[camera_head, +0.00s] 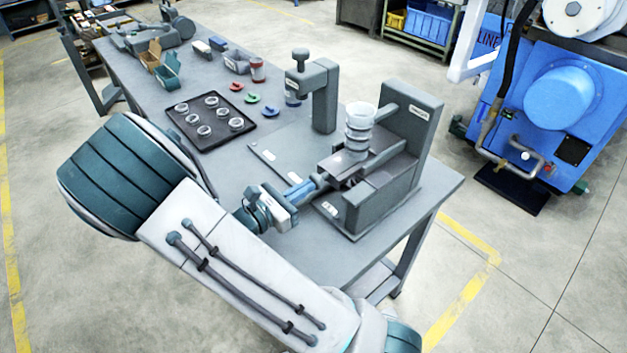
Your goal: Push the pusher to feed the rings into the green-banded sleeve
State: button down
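A grey fixture (412,140) stands at the near right end of the bench. A column of stacked pale rings (357,130) rises upright from it, with a wider white top. A dark channel (365,158) with a sliding block runs below the stack; I take this block to be the pusher, but its outline is partly hidden. My gripper (312,184) reaches in from the left with its blue fingers at the channel's near left end, at or touching the pusher's end. The finger gap is too small to make out. I cannot pick out a green-banded sleeve.
A black tray (180,128) with several rings lies left of the fixture. The bench's right front corner is clear.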

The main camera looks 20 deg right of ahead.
aim_at(321, 176)
jog(key=shift+x, duration=2.7)
jog(key=shift+s+a, duration=0.1)
jog(key=p+v, duration=0.1)
jog(key=v, duration=0.5)
jog(key=shift+a+p, duration=0.15)
jog(key=shift+p, duration=0.25)
jog(key=shift+a, duration=0.1)
jog(key=shift+p+v, duration=0.55)
jog(key=shift+v, duration=1.95)
